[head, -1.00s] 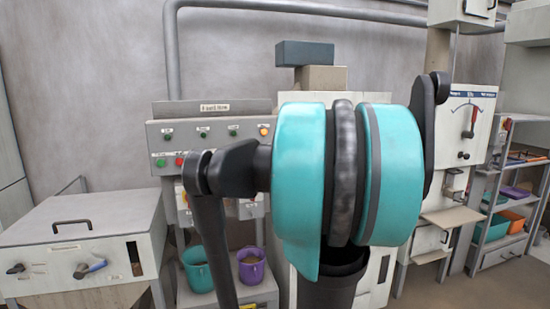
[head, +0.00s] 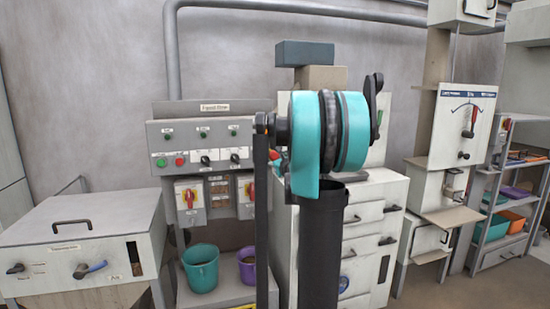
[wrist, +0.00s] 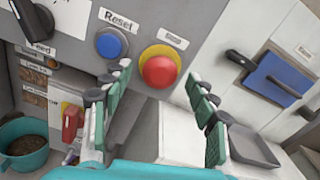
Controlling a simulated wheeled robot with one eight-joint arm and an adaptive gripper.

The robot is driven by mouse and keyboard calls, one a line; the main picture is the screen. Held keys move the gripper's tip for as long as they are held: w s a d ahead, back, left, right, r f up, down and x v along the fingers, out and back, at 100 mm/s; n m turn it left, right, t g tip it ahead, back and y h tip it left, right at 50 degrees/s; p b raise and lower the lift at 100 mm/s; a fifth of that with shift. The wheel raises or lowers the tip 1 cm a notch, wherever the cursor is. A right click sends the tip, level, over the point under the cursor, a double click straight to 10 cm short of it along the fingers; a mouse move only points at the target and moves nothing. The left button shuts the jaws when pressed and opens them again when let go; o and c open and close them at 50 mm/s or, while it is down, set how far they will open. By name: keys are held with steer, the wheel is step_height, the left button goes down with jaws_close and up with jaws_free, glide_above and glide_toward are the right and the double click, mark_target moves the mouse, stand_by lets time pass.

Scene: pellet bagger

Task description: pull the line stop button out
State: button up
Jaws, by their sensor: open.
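A red mushroom button (wrist: 159,71) on a yellow ring stands on the grey panel in the wrist view, near the top centre. A small label sits above it, too blurred to read. My gripper (wrist: 158,80) is open and empty, with its green-padded fingers spread to the left and right of the button in the picture. The button shows between the fingertips; I cannot tell how far off it is. In the head view my arm hides the gripper and most of that end of the control panel (head: 165,137).
A blue Reset button (wrist: 112,43) and a black knob (wrist: 35,20) lie left of the red button. A blue plate with a black handle (wrist: 285,76) is at right. A teal bucket (head: 201,268) and a purple bucket (head: 247,265) stand below the panel.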

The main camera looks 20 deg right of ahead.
steer(key=shift+w, duration=0.9)
